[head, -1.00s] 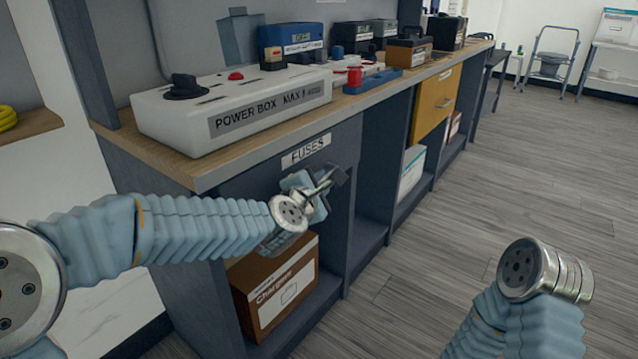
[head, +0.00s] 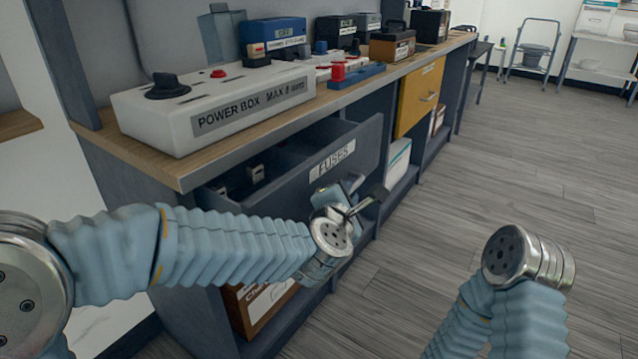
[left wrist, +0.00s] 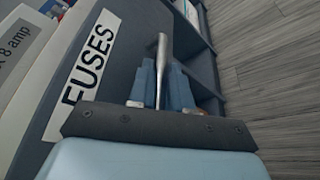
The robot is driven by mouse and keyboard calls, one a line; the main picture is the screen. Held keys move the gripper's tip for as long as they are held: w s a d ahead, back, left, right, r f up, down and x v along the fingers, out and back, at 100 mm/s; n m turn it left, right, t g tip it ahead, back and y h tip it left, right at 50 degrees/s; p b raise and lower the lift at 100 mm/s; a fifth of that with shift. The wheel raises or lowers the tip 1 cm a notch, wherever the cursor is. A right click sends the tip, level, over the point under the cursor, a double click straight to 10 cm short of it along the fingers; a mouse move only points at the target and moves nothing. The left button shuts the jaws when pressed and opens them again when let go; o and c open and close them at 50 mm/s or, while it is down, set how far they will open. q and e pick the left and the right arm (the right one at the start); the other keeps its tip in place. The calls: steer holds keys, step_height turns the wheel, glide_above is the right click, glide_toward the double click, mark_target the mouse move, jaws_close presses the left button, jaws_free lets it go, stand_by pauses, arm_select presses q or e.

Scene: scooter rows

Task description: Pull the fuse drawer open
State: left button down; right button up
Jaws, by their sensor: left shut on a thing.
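The dark grey fuse drawer (head: 290,184), with a white FUSES label (head: 332,160), stands well out from the workbench, and small items show inside it. The drawer front (left wrist: 100,22) and its label (left wrist: 90,57) also show in the left wrist view. My left gripper (head: 352,205) is at the drawer front, just below the label, shut on the metal drawer handle (left wrist: 162,62). Its fingers (left wrist: 164,88) show around the handle bar in the left wrist view. My right arm shows at the lower right of the head view, but its gripper is out of view.
A white power box (head: 215,105) stands on the wooden bench top (head: 150,160) above the drawer. A yellow drawer (head: 420,97) is shut further along. A cardboard box (head: 262,305) sits on the shelf below. The floor (head: 510,180) to the right is clear.

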arm_select(q)
steer(key=s+d, duration=1.1)
steer(key=d, duration=0.4)
steer(key=shift+d, duration=0.1)
steer(key=c, duration=1.2)
jaws_free()
steer(key=shift+o, duration=0.3)
steer(key=shift+s, duration=0.15)
steer(key=v, duration=1.3)
steer(key=shift+s, duration=0.25)
steer(key=shift+r, duration=0.1)
